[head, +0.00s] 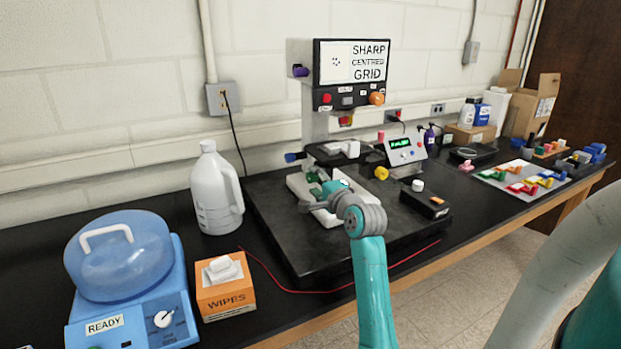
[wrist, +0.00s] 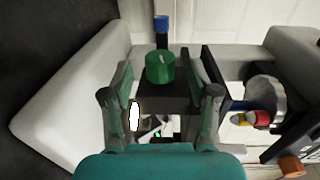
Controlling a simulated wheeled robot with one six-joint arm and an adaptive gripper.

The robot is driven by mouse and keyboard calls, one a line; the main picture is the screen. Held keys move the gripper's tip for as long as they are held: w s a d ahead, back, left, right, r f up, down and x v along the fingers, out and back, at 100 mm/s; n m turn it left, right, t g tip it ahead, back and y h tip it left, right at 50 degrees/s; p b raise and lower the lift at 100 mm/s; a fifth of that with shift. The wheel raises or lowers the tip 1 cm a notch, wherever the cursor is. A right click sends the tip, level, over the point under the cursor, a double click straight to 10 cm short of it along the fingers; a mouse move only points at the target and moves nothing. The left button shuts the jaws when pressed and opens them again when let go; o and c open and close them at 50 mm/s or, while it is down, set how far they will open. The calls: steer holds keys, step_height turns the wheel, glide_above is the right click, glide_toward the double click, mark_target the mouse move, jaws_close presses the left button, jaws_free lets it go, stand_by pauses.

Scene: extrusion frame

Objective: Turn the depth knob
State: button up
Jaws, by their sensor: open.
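A green round knob (wrist: 160,67) with a light mark on top sits between the fingers of my gripper (wrist: 161,82) in the wrist view. The fingers are apart, one on each side, with gaps to the knob. In the head view my gripper (head: 322,196) is low at the front of the microscope-like instrument (head: 322,125), and it partly hides the green parts there. A blue knob (wrist: 162,24) stands just beyond the green one. Purple (head: 299,70), orange (head: 377,98) and yellow (head: 381,173) knobs also show. I cannot read which knob is labelled depth.
The display (head: 352,62) reads "SHARP CENTRED GRID". A control box (head: 404,146) and a small black box (head: 425,200) stand right of the stage. A white jug (head: 215,190), wipes box (head: 225,290) and blue-lidded machine (head: 120,257) are on the left.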

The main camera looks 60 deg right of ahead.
mark_target(313, 180)
steer(key=shift+x, duration=1.75)
jaws_close()
